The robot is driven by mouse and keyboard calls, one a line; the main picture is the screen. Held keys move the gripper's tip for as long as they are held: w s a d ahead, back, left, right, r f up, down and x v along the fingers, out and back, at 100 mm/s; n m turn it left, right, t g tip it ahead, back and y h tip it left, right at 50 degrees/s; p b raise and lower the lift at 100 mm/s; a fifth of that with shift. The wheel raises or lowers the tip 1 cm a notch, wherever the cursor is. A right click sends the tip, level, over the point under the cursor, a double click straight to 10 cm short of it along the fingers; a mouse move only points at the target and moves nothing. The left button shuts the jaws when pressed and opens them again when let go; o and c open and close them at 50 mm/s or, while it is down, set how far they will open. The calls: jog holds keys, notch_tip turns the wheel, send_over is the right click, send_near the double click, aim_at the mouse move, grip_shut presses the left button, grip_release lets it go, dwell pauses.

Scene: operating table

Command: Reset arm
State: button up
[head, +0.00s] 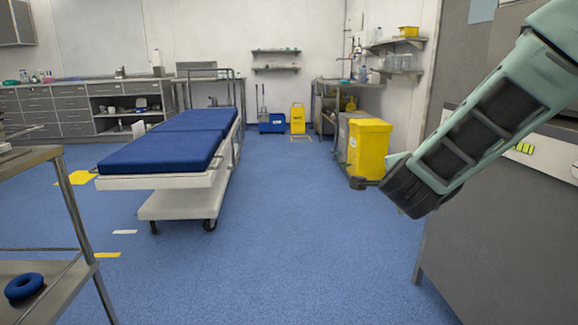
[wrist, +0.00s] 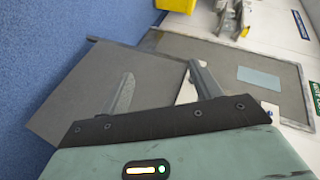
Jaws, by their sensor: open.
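My arm reaches in from the upper right of the head view, bent downward in front of a grey cabinet. My gripper (wrist: 166,92) shows in the wrist view with its two grey fingers spread apart and nothing between them. In the head view the gripper end is mostly hidden behind my dark wrist. Beyond the fingers in the wrist view is a grey flat panel (wrist: 75,95), with blue floor to its left.
A blue-padded operating table (head: 175,140) stands left of centre. A metal trolley (head: 30,160) with a blue ring (head: 24,287) is at the near left. The middle floor is clear.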

jog(key=s+a+f+n+g+y, duration=0.25)
jog(key=s+a+n+y, duration=0.25)
jog(key=s+a+n, duration=0.25)
jog(key=s+a+f+n+g+y, duration=0.2)
jog(key=s+a+n+g+y, duration=0.2)
jog(key=s+a+n, duration=0.4)
jog(key=s+d+f+n+g+h, duration=0.25)
jog(key=s+n, duration=0.25)
jog(key=s, duration=0.5)
jog(key=s+d+f+n+g+h, duration=0.15)
jog(key=s+n+g, duration=0.3)
jog(key=s, duration=0.55)
notch_tip(320, 180, up, 33)
jog(key=s+p, duration=0.1)
jog(key=p, duration=3.2)
jog(key=shift+d+n, duration=0.3)
jog(key=shift+f+t, duration=0.15)
jog(key=shift+t, duration=0.1)
